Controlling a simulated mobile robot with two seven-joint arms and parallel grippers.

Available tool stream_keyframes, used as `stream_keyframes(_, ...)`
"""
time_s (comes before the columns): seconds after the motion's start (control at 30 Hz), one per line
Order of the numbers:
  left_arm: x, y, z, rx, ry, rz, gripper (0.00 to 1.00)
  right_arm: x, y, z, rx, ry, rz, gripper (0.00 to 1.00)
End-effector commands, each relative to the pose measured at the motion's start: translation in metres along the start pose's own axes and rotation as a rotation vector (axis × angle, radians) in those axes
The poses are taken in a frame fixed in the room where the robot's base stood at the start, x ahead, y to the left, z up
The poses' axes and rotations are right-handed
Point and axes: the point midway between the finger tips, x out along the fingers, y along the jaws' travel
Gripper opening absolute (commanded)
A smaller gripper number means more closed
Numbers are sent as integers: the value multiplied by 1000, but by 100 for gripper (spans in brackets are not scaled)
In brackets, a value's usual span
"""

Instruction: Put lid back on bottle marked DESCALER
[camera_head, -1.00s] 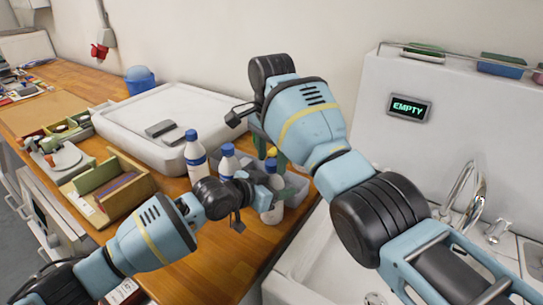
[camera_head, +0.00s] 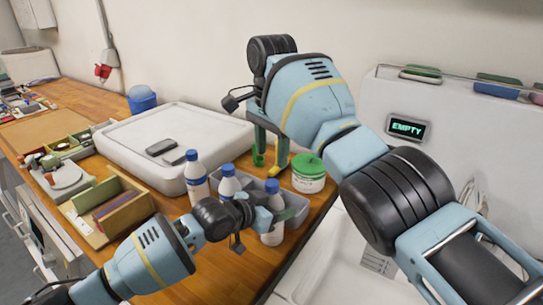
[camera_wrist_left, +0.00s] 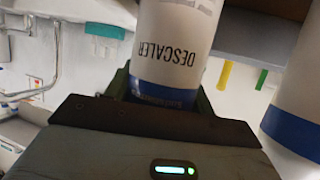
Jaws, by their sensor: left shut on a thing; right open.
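The bottle marked DESCALER (camera_head: 271,238) is white and stands upright, with a blue top, at the counter's right part. How that top sits is too small to tell. My left gripper (camera_head: 262,212) is shut on it from the left. In the left wrist view the bottle (camera_wrist_left: 172,38) appears inverted between the fingers, its name readable upside down; its top is hidden there. My right gripper (camera_head: 269,153) is open and points down, behind and above the bottle. No loose lid shows clearly.
Two similar blue-capped bottles, one (camera_head: 194,178) farther left and one (camera_head: 228,184) nearer, stand beside it. A grey divided bin (camera_head: 296,204) and a green-lidded tub (camera_head: 308,174) are close behind.

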Motion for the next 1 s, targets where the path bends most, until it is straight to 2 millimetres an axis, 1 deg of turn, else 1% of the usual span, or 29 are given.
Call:
stream_keyframes(0.2,0,0,1,0,-2,0,0,0,0,0,1,-1,1,53)
stream_keyframes(0.23,0,0,1,0,-2,0,55,0,0,0,0,-1,1,53)
stream_keyframes(0.4,0,0,1,0,-1,0,78,0,0,0,0,0,1,53)
stream_keyframes(0.43,0,0,1,0,-1,0,79,0,0,0,0,0,0,53)
stream_keyframes(0.67,0,0,0,0,0,0,79,0,0,0,0,0,0,53)
stream_keyframes(0.77,-4,0,0,0,0,-1,79,-2,0,0,0,1,-1,53)
stream_keyframes(0.87,-13,0,-1,1,2,0,79,-6,1,1,0,5,-6,53)
stream_keyframes(1.0,-34,-1,-1,2,1,-2,79,-15,2,2,0,13,-15,53)
